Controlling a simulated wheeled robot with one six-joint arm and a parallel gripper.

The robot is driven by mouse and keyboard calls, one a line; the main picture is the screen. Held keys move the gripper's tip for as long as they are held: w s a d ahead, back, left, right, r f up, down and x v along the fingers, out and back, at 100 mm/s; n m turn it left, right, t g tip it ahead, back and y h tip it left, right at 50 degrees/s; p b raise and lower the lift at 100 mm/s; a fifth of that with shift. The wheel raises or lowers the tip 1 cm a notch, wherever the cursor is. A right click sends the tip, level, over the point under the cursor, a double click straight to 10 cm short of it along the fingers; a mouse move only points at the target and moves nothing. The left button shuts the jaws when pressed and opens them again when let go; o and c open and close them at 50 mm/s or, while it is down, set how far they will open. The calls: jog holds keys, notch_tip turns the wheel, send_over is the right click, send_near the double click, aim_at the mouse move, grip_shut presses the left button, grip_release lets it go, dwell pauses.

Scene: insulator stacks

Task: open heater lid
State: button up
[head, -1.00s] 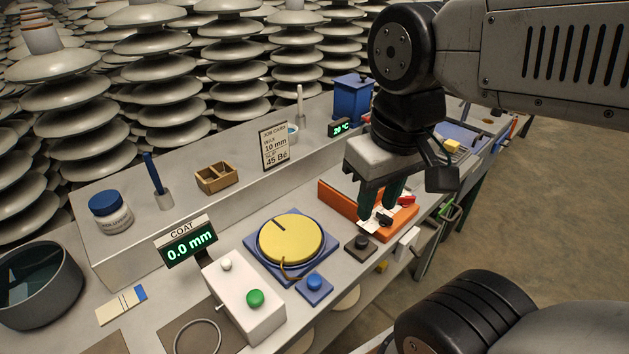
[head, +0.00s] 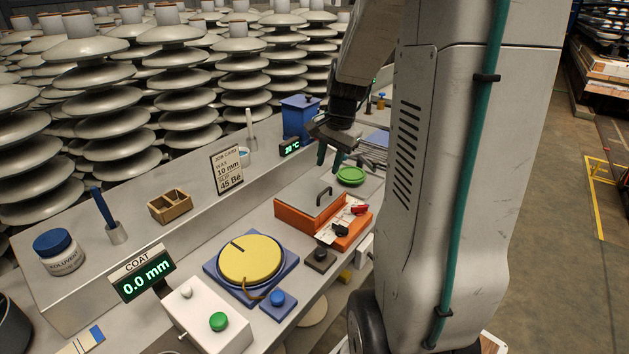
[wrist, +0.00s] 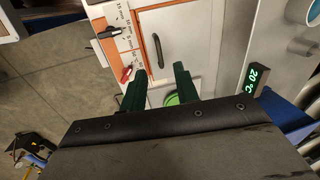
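An orange-framed unit (head: 290,214) sits on the bench with a pale flat panel (head: 302,203) bearing a dark bar handle (head: 324,196). The panel and handle (wrist: 157,52) also show in the wrist view. A blue box (head: 299,120) with a knob on top stands behind, beside a display reading 20 °C (head: 290,147). No label shows which of these is the heater. My gripper (head: 332,160) is open and empty, beyond the orange unit, near a green round dish (head: 350,176). In the wrist view its two dark green fingers (wrist: 160,88) are apart, short of the handle.
Black and red sliders (head: 348,222) sit at the orange unit's right side. A yellow disc (head: 250,260), a white button box (head: 205,316) and a COAT display (head: 142,279) stand nearer. A raised shelf (head: 180,222) runs behind. Open floor (head: 540,250) lies right.

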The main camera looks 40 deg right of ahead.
aim_at(325, 190)
jog(key=shift+m, duration=0.3)
jog(key=f, duration=0.2)
jog(key=w+f, duration=0.1)
jog(key=f, duration=0.2)
jog(key=d+f, duration=0.1)
jog(key=f, duration=0.2)
jog(key=shift+w+d+f, duration=0.1)
jog(key=shift+w+f, duration=0.15)
jog(key=shift+w, duration=0.05)
jog(key=shift+c, duration=0.3)
grip_shut()
